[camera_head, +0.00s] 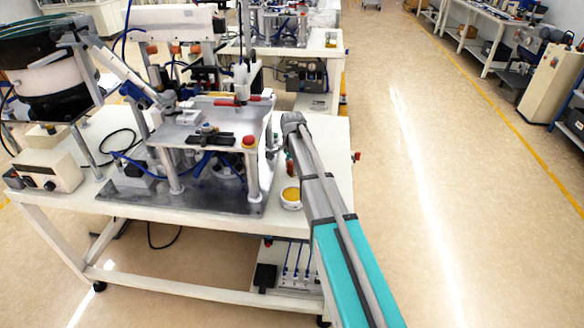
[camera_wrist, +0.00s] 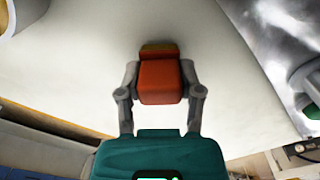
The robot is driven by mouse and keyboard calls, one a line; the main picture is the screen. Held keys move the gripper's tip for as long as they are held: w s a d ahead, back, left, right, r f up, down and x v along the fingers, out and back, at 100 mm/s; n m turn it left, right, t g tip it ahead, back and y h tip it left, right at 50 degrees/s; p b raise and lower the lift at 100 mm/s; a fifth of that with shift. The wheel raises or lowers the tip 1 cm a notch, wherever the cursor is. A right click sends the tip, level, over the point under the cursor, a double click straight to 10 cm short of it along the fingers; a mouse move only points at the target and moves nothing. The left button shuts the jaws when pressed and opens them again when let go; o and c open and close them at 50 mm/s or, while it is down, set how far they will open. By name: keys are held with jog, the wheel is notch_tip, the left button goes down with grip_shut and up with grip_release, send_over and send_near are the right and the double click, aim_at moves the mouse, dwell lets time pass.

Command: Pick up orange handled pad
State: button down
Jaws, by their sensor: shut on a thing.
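In the wrist view, my gripper (camera_wrist: 159,76) has its two grey fingers closed on the sides of an orange block-like handle (camera_wrist: 160,84), which I take to be the orange handled pad. A darker brownish-orange part shows at its far end, against the pale table top. I cannot tell whether the pad touches the table or is clear of it. In the head view, my arm reaches over the right end of the white workbench (camera_head: 323,150), and my gripper and the pad cannot be made out clearly there.
A metal machine plate (camera_head: 215,118) on posts stands left of my arm, with a red button (camera_head: 249,141) at its corner. A round white container with yellow-orange inside (camera_head: 291,194) stands near the bench's front edge. The floor (camera_head: 460,190) on the right is open.

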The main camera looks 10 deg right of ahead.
jog(key=shift+r+p, duration=1.25)
jog(key=shift+r, duration=0.15)
jog(key=s+r+p, duration=1)
jog(key=s, duration=0.4)
jog(key=c, duration=1)
grip_release()
jog(key=shift+c, duration=1.4)
